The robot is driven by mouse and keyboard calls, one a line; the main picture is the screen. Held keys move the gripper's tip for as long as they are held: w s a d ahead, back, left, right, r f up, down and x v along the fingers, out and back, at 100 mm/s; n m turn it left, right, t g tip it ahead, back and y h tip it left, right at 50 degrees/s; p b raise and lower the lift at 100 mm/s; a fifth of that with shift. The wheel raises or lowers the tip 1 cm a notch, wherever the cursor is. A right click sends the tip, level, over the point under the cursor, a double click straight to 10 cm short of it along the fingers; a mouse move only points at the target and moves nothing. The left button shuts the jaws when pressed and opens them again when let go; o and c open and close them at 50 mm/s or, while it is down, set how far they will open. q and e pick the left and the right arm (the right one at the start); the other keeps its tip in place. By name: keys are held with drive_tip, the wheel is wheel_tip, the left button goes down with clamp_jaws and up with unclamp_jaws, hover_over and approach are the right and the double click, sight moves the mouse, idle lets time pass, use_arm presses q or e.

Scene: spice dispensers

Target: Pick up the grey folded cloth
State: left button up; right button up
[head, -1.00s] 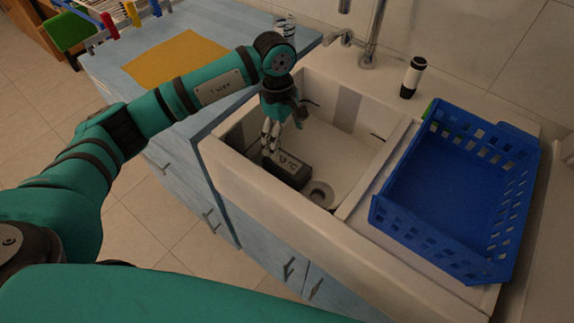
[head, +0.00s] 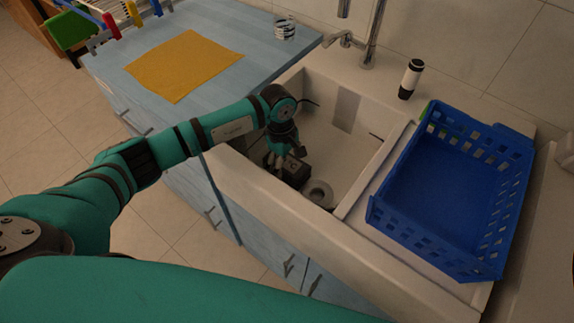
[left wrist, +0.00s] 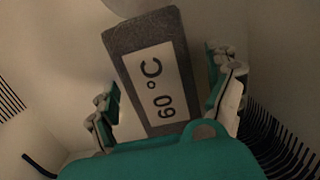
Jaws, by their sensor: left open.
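The grey folded cloth (head: 296,176) is a thick dark grey block lying in the sink basin, near the round drain. In the left wrist view the cloth (left wrist: 125,45) carries a white label reading "60 °C". My left gripper (head: 284,160) is inside the basin, low over the cloth. In the left wrist view my left gripper (left wrist: 170,95) is open, with a finger on each side of the cloth and some room at the sides. The near end of the cloth is hidden behind the gripper's body. My right gripper is not in view.
The white sink (head: 345,155) has walls close around my left gripper. A blue crate (head: 390,232) stands to its right. A black and white bottle (head: 411,79) and the tap (head: 372,45) are behind.

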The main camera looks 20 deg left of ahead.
use_arm(q)
drive_tip(key=shift+c, duration=0.3)
drive_tip(key=c, duration=1.2)
drive_tip(key=shift+r, duration=0.1)
drive_tip(key=shift+c, duration=0.2)
